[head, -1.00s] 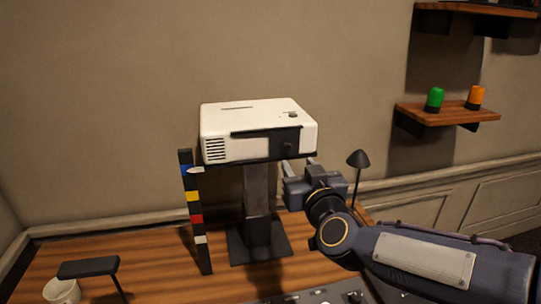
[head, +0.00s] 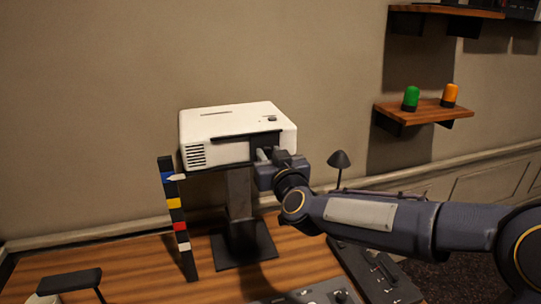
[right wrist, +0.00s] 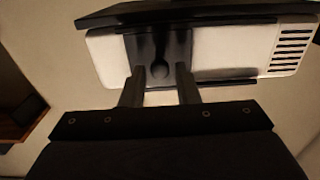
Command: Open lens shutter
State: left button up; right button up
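A white projector (head: 225,122) stands on a dark pedestal above the desk. The dark lens shutter (head: 266,139) is on the right part of its front face. In the right wrist view the black shutter (right wrist: 158,48) has a small round knob (right wrist: 160,71). My right gripper (head: 263,155) is right at the shutter and covers part of it in the head view. In the right wrist view its two fingers (right wrist: 160,86) are apart, one on each side of the knob; I cannot tell whether they touch it. My left gripper is not in view.
A dark post with coloured bands (head: 176,215) stands left of the pedestal (head: 243,244). A black lamp (head: 339,160) is right of the projector, behind my arm. A console (head: 372,268) lies at the front right. A wall shelf (head: 425,112) holds green and orange lights.

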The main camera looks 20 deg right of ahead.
aim_at(235, 150)
grip_shut()
jog(key=a+p, duration=0.2)
jog(key=a, duration=0.5)
jog(key=shift+s+a+r+p, duration=0.1)
jog(key=shift+a+p, duration=0.1)
jog(key=shift+p, duration=0.1)
jog(key=shift+o, duration=1.5)
grip_release()
jog(key=shift+s, duration=0.1)
